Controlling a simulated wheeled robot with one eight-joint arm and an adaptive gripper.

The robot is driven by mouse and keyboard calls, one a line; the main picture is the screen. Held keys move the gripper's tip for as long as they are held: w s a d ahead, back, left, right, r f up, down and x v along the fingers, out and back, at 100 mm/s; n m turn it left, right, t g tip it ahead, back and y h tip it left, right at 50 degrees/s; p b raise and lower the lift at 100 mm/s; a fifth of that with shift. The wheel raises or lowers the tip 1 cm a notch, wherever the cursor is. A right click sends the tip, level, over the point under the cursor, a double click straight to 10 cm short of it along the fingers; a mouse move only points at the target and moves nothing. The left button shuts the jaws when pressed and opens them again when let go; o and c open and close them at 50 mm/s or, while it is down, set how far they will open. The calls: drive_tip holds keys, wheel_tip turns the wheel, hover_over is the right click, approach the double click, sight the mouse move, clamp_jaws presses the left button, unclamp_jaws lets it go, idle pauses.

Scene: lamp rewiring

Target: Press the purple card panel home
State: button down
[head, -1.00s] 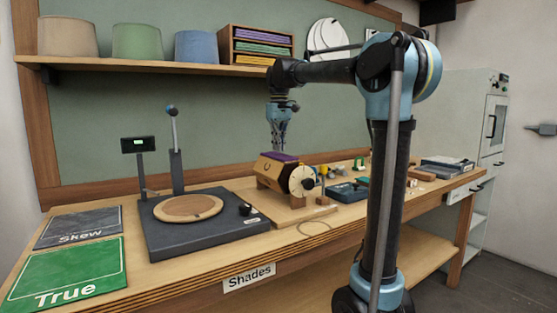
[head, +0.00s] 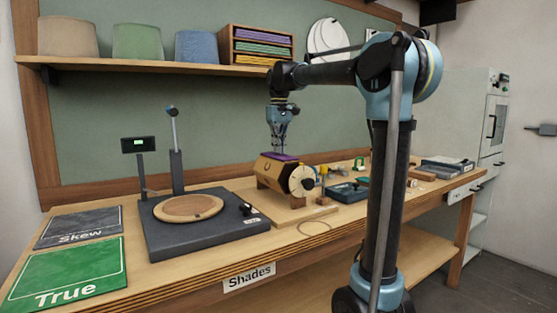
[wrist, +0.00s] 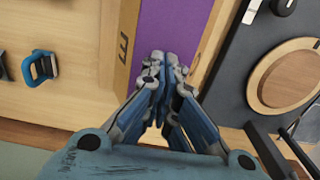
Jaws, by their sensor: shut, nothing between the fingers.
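The purple card panel (head: 281,157) lies on top of a wooden drum-like former (head: 270,172) on the bench. In the wrist view the panel (wrist: 170,28) is a flat purple strip between two wooden edges. My gripper (head: 278,150) points down over the panel, close to its surface. In the wrist view the shut, empty fingertips (wrist: 165,60) are over the panel's near end. I cannot tell whether they touch it.
A dark turntable base with a wooden disc (head: 188,208) stands left of the former. Green "True" (head: 70,270) and grey "Skew" (head: 80,227) mats lie farther left. A blue tray (head: 345,191) and small parts lie to the right. A shelf with shades (head: 137,42) hangs behind.

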sight(279, 155)
drive_tip(key=shift+f, duration=0.55)
idle(0.6)
drive_tip(key=shift+r, duration=3.5)
